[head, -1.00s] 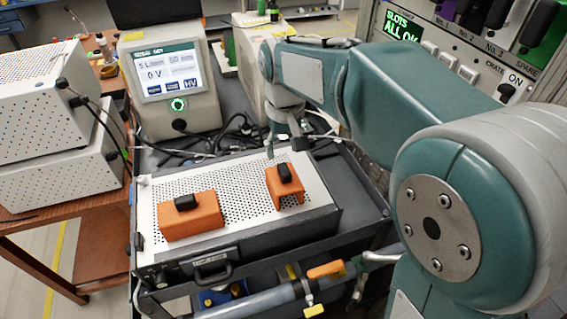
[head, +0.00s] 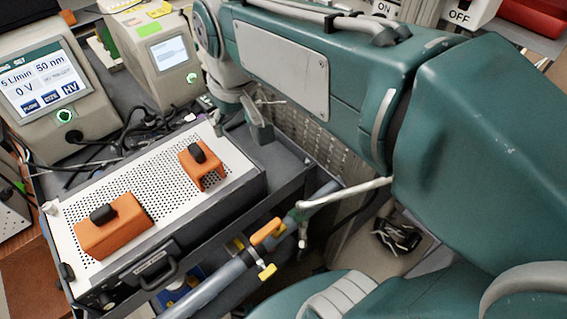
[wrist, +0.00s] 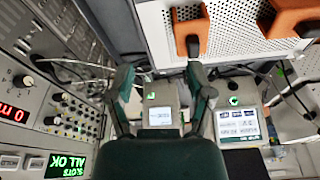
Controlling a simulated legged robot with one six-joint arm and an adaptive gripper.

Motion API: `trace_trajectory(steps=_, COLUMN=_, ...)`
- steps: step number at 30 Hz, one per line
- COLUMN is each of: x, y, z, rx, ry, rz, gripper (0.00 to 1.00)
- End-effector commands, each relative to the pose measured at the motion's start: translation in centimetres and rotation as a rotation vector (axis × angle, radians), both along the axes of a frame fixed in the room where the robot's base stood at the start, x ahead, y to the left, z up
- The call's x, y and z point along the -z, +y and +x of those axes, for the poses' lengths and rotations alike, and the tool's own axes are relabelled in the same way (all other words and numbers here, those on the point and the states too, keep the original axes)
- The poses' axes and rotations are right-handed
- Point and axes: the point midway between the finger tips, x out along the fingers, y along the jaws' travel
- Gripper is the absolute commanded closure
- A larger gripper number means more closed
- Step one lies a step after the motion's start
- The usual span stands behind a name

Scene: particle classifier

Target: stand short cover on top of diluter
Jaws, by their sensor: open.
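The short cover (head: 207,178), orange with a black knob, stands on the perforated white top of a dark-sided box (head: 165,165), toward its back right. It also shows in the wrist view (wrist: 190,28). The longer orange cover (head: 118,232) stands at the front left of the same top. My gripper (head: 256,118) is open and empty beyond the box's back right corner, apart from the short cover. In the wrist view its fingers (wrist: 162,88) are spread wide. I cannot tell for sure which unit is the diluter.
A screen instrument (head: 45,88) and a smaller beige screen unit (head: 160,55) stand behind the box, with loose black cables (head: 140,130) between. A blue-grey pipe with an orange-handled valve (head: 268,232) runs along the front. Dark cart surface lies bare right of the box.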

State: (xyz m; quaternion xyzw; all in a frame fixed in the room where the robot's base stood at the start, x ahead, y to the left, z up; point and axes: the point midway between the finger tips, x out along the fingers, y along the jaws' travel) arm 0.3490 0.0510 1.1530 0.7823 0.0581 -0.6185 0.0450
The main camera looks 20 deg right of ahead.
Motion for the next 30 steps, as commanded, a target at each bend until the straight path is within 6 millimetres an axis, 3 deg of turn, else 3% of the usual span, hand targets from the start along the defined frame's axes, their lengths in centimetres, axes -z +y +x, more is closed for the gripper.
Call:
trace_trajectory(steps=6, x=2.0, y=-3.3, z=-6.0, rx=0.085, ry=-0.146, rz=0.015, gripper=0.32)
trace_trajectory(steps=12, x=4.2, y=-4.8, z=-9.3, rx=0.137, ry=-0.24, rz=0.017, gripper=0.32)
trace_trajectory(steps=30, x=4.8, y=-5.1, z=-9.9, rx=0.146, ry=-0.258, rz=0.017, gripper=0.32)
